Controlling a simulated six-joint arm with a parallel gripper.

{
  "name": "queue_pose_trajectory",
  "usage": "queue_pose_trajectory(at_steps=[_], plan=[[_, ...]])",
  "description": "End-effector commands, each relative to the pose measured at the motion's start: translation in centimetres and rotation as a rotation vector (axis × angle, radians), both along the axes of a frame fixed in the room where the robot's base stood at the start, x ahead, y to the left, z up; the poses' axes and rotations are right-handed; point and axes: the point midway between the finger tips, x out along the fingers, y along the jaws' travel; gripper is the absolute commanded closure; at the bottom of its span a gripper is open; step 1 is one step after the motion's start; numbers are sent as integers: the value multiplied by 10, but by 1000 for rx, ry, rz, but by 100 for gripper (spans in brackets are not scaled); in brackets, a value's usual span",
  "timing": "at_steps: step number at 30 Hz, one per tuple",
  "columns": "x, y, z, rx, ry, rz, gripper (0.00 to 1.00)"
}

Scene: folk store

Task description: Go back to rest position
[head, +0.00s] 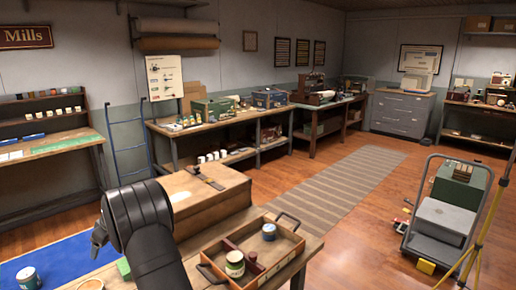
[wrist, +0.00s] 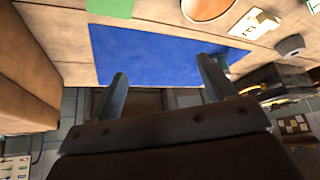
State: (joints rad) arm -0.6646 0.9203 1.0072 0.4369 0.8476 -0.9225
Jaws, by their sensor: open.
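My gripper (wrist: 163,72) is open, with its two fingers apart and nothing held between them. In the wrist view the fingertips are over or near the edge of a blue mat (wrist: 150,50), and I cannot tell how high above it they are. In the head view the gripper end (head: 98,238) shows as a small dark shape left of my black arm, in front of a blue surface (head: 62,262). My arm hides part of the workbench near it.
A wooden tray (head: 283,262) with cans and two raised handles stands right of my arm. A large brown box (head: 205,200) stands behind it. A can (head: 28,278) is at lower left. A loaded trolley (head: 440,220) and a yellow tripod (head: 490,215) stand right. The striped rug (head: 325,190) is clear.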

Motion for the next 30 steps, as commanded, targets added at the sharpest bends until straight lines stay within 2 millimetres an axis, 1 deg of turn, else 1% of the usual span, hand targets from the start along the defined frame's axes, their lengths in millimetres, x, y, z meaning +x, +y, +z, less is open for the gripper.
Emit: queue_pose_trajectory(at_steps=[9, 18, 24, 30], plan=[[31, 23, -1, 1, -1, -169, 24], [55, 41, -1, 2, -2, -310, 24], [63, 47, -1, 1, -1, -360, 24], [65, 48, -1, 1, 0, -374, 24]])
